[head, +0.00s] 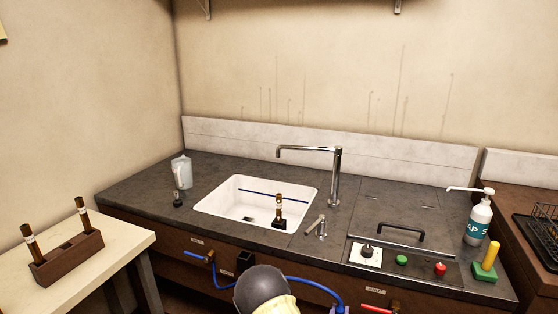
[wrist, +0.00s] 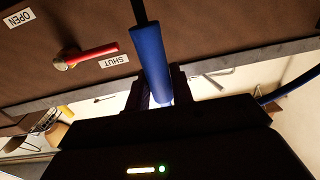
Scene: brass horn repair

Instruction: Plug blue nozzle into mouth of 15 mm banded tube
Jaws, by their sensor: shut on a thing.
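My gripper (wrist: 156,88) is shut on the blue nozzle (wrist: 152,55), a blue cylinder with a thin dark tip pointing toward the top of the wrist view. A brown-and-brass tube (head: 279,206) with a pale band stands upright in a dark holder at the front of the white sink. Two similar banded tubes, a left one (head: 31,243) and a right one (head: 82,214), stand slightly tilted in a dark wooden rack (head: 68,262). I cannot read which is 15 mm. The nozzle is apart from the tubes.
A blue hose (head: 303,281) loops along the brown cabinet front. A red lever (wrist: 88,54) sits beside a SHUT label. The faucet (head: 337,175) and small tap (head: 318,226) rise right of the sink (head: 211,204). A jug (head: 182,172) and soap bottle (head: 478,218) stand on the counter.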

